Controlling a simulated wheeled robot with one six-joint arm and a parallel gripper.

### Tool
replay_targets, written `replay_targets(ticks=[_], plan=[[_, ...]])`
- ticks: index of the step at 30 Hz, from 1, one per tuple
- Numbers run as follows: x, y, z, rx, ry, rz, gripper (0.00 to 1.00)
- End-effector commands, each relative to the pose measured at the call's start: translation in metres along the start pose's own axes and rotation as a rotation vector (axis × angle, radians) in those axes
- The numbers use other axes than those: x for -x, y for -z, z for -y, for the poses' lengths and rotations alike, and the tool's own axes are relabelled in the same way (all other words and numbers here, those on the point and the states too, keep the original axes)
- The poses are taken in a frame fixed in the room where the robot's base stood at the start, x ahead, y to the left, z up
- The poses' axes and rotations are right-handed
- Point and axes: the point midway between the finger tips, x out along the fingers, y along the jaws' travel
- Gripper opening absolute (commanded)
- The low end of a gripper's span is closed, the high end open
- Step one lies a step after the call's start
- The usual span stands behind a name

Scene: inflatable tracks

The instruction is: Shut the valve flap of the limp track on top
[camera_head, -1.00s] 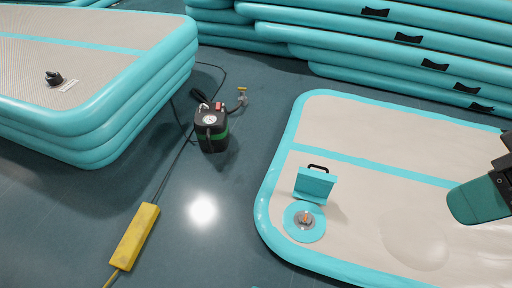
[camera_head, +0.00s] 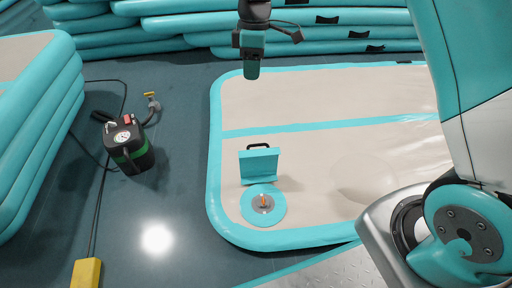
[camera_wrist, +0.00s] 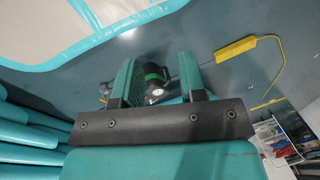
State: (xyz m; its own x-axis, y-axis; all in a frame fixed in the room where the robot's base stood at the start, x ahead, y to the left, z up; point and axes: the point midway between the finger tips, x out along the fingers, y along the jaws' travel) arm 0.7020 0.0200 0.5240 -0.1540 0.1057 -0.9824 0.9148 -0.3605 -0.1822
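The limp track (camera_head: 330,120) lies flat, beige with teal edges and a teal stripe. Its valve flap (camera_head: 258,166) is teal with a black handle and stands up, open, at the near left corner. In front of it is a round teal patch with a grey valve (camera_head: 263,203) and an orange piece in its centre. My gripper (camera_head: 252,75) hangs above the track's far left edge, well away from the flap. The wrist view shows its two teal fingers (camera_wrist: 157,80) apart, with nothing held between them. The track's pale corner shows at upper left there; the flap is not visible.
A black and green pump (camera_head: 128,145) with a hose stands on the floor to the left. A yellow block (camera_head: 87,273) lies at lower left. Stacked teal tracks (camera_head: 190,28) line the back, and another stack (camera_head: 45,120) is at left. My arm covers the right side.

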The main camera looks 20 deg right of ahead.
Motion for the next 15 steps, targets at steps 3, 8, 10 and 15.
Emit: replay_targets(ticks=[3, 8, 10, 15], plan=[[-0.063, -0.001, -0.049, 0.088, 0.028, 0.045, 0.38], [-0.106, -0.005, -0.081, 0.168, 0.052, 0.076, 0.38], [-0.116, -0.006, -0.086, 0.185, 0.058, 0.081, 0.38], [-0.136, -0.008, -0.089, 0.197, 0.062, 0.085, 0.38]])
